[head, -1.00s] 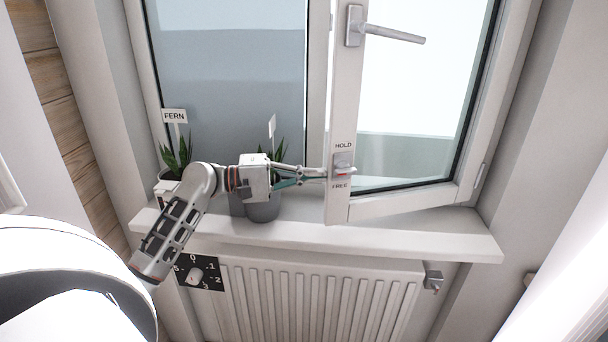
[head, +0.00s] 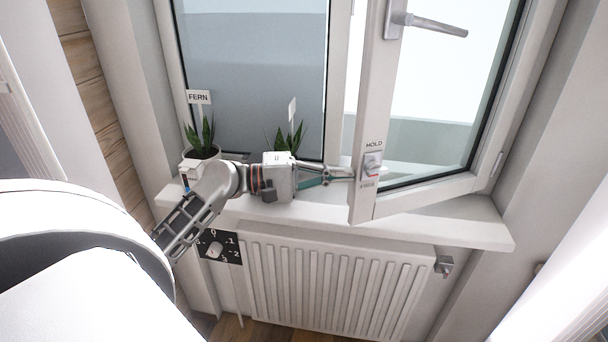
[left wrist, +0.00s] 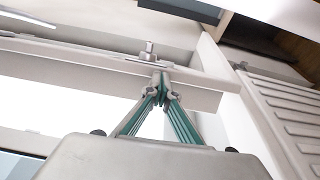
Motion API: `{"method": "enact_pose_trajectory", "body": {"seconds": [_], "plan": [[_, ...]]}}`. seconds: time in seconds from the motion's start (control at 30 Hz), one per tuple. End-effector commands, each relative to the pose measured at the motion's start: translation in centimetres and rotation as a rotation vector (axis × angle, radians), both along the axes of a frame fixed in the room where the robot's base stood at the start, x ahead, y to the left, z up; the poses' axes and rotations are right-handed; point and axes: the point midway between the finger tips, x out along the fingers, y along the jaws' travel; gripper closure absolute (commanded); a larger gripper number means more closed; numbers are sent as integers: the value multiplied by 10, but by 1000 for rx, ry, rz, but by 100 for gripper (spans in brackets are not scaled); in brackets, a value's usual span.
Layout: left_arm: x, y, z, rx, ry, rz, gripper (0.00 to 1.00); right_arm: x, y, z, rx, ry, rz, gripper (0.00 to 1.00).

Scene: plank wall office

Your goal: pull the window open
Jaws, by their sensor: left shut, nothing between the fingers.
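The right window sash (head: 370,110) stands ajar, swung inward, with a gap between its free edge and the fixed frame. Its silver handle (head: 435,24) points sideways to the right. Low on the sash is a small latch (head: 372,165) between the labels HOLD and FREE. My left gripper (head: 350,173) is shut and empty, its fingertips at the sash's free edge beside the latch; I cannot tell if they touch. In the left wrist view the closed fingertips (left wrist: 162,75) are against or just in front of the white sash bar (left wrist: 100,62). My right gripper is not in view.
Two potted plants, one labelled FERN (head: 202,150) and one behind my left gripper (head: 289,138), stand on the sill (head: 440,228). A radiator (head: 330,285) is below, with a dial plate (head: 218,247) at its left. The sill's right part is clear.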

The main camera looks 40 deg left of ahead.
Motion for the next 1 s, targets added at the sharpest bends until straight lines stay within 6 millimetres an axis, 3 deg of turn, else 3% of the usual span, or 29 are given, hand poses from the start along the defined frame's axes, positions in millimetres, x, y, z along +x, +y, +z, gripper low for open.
{"method": "enact_pose_trajectory", "body": {"seconds": [0.5, 0.7, 1.0], "plan": [[-73, 73, 0, -3, -3, 9, 100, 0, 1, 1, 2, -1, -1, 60], [-88, 88, 0, -2, -5, 10, 100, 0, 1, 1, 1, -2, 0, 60], [-91, 92, 0, -2, -6, 9, 100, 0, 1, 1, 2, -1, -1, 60]]}}
